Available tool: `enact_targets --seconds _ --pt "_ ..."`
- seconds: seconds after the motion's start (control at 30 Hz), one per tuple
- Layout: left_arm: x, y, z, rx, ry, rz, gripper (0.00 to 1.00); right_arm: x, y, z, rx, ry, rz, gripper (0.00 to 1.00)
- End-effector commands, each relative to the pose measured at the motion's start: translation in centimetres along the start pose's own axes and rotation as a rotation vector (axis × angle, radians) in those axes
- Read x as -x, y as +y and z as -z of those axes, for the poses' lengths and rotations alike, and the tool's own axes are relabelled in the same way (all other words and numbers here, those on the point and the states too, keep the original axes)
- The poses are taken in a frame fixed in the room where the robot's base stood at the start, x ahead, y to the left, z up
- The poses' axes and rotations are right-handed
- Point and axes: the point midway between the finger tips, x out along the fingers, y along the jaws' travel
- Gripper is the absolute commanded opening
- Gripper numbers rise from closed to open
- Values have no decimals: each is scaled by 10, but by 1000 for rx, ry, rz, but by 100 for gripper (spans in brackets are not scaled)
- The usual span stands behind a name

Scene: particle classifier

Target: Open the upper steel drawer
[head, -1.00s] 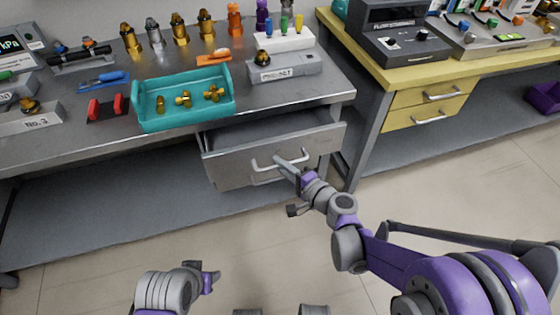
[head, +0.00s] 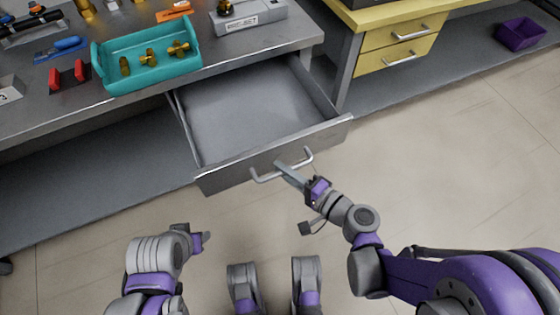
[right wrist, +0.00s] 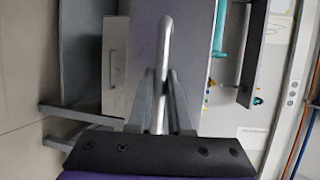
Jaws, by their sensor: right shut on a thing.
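The upper steel drawer (head: 225,165) under the steel bench is pulled far out, and its empty inside shows in the head view. Its silver bar handle (head: 307,153) is on the front panel. My right gripper (head: 280,165) is shut on this handle; in the right wrist view its fingers (right wrist: 161,100) lie on both sides of the handle bar (right wrist: 165,50). My left gripper (head: 203,239) is low at the left in the head view, away from the drawer, and its jaws are too small to read.
On the steel bench (head: 250,48) stand a teal tray (head: 110,88) with brass fittings and a grey instrument (head: 250,18). A yellow drawer cabinet (head: 400,45) stands at the right. A closed lower drawer front (right wrist: 115,40) shows in the right wrist view. The floor at the right is clear.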

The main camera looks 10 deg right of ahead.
Motion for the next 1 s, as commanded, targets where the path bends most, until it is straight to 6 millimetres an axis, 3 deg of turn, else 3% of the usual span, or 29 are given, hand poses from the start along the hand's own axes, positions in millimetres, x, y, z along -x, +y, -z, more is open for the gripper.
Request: enact_targets --seconds 0.3,0.33,0.47,0.8,1.0 --pt "0 0 0 0 0 0 50 0 0 0 0 1 1 0" --pt "0 0 0 0 0 0 50 0 0 0 0 1 1 23" --pt "0 0 0 0 0 0 50 0 0 0 0 1 0 46" --pt "0 0 0 0 0 0 50 2 0 0 0 1 0 47" --pt "5 0 1 0 1 0 50 28 -1 1 0 6 0 47"
